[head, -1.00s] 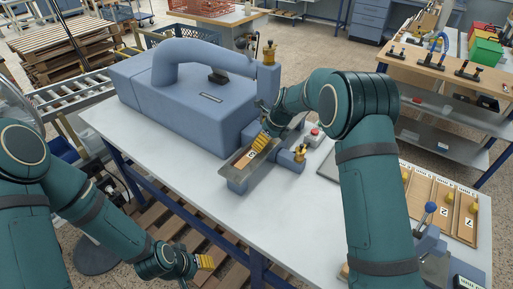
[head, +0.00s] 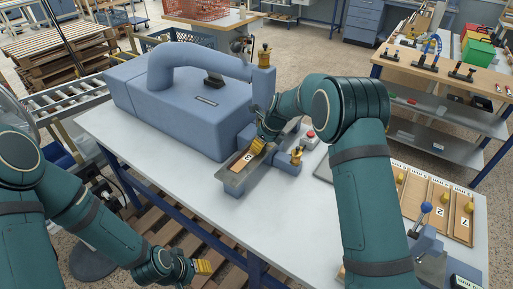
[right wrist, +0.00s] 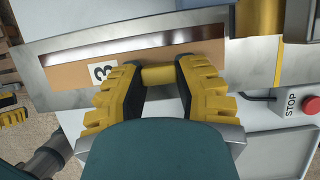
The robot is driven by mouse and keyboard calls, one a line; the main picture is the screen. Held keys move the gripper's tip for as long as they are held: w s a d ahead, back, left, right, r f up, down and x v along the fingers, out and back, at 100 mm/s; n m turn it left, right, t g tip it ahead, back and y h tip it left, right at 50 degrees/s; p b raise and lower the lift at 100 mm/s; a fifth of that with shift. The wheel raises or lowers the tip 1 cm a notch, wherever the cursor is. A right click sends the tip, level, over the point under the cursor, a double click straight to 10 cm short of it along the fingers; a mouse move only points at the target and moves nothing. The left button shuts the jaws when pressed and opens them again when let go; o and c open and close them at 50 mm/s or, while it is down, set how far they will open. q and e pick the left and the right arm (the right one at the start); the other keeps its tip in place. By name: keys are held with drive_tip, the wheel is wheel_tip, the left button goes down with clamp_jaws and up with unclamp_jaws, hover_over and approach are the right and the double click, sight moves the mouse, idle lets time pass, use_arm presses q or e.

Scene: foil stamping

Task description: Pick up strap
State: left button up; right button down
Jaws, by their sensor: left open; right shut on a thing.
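A tan board (head: 236,166) with a number label lies on the metal bed of the blue press. In the right wrist view the board (right wrist: 70,76) is labelled 3. A dark brown, glossy strip (right wrist: 130,46), which looks like the strap, lies lengthwise on it. My right gripper (head: 257,147) is over the board's end near the press. In the right wrist view its fingers (right wrist: 157,76) are shut on a yellow cylindrical knob (right wrist: 158,75) at the board's edge, not on the strip. My left gripper (head: 203,267) is open and empty, low beyond the table's near edge.
The blue press (head: 180,105) fills the table's back left. A red stop button (head: 310,134) stands right of the bed. More boards with yellow knobs (head: 437,207) lie at the right, near a blue-handled fixture (head: 424,212). The table's front middle (head: 285,220) is clear.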

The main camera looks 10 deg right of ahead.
drive_tip(key=shift+r, duration=0.1)
drive_tip(key=shift+r, duration=0.25)
drive_tip(key=shift+s+d+r, duration=0.1)
drive_tip(key=shift+d+r, duration=0.05)
drive_tip(key=shift+r, duration=0.05)
drive_tip(key=s+d+b, duration=0.1)
drive_tip(key=s+d, duration=0.5)
wheel_tip(320, 180, up, 14)
drive_tip(key=p, duration=0.1)
drive_tip(key=shift+w+a, duration=0.25)
drive_tip(key=shift+a, duration=0.05)
drive_tip(key=shift+p, duration=0.8)
drive_tip(key=shift+a, duration=0.15)
drive_tip(key=shift+s+a+p, duration=0.5)
drive_tip(key=shift+s+a, duration=0.45)
drive_tip(key=shift+s, duration=0.1)
